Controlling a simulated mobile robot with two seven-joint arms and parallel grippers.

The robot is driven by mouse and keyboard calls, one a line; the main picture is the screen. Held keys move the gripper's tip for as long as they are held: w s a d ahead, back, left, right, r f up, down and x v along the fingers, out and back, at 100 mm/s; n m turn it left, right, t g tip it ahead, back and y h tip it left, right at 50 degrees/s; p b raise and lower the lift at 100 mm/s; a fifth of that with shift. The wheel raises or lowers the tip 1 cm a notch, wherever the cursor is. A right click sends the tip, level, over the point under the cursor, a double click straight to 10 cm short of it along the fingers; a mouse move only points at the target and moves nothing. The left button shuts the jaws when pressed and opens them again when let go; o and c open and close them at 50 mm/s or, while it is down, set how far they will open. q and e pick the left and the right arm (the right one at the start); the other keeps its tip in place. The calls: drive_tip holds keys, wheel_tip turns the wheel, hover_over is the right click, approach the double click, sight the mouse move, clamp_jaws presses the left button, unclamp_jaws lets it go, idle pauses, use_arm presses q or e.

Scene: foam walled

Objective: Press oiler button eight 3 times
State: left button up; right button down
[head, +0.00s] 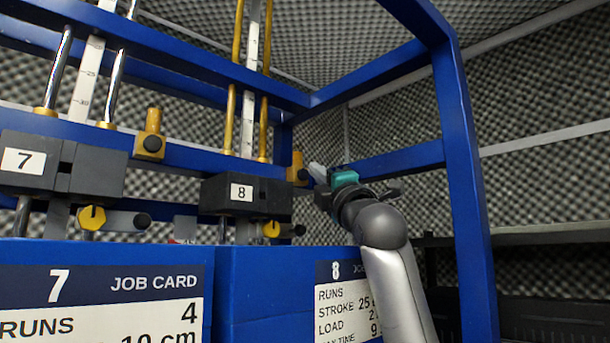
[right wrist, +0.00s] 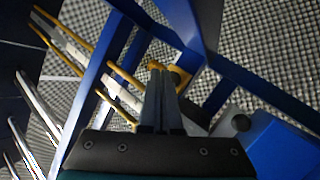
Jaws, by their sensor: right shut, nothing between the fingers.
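The oiler of station 8 is a small brass block (head: 297,165) on the blue rail, right of the black block labelled 8 (head: 241,193). Its dark round button (head: 303,174) faces out at the block's lower right. My right gripper (head: 315,171) is shut and empty, with its fingertips close beside the button on the right. In the right wrist view the shut fingers (right wrist: 161,75) point at the brass block (right wrist: 181,74) and partly cover it. The button is hidden there, and I cannot tell whether the tips touch it. My left gripper is not in view.
Station 7 (head: 62,165) stands at the left with a similar brass oiler (head: 149,135). A yellow knob (head: 271,229) sits below block 8. Blue job card panels (head: 270,280) stand in front. A blue frame post (head: 463,170) rises right of my arm.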

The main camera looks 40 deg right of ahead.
drive_tip(key=shift+w, duration=0.15)
idle(0.3)
drive_tip(key=shift+w, duration=0.3)
drive_tip(key=shift+w+a, duration=0.1)
drive_tip(key=shift+w, duration=0.35)
idle(0.9)
drive_tip(key=shift+s, duration=0.8)
drive_tip(key=shift+b, duration=0.3)
drive_tip(key=s, duration=0.3)
drive_tip(key=s+b, duration=0.1)
drive_tip(key=s, duration=0.1)
drive_tip(key=shift+d, duration=0.3)
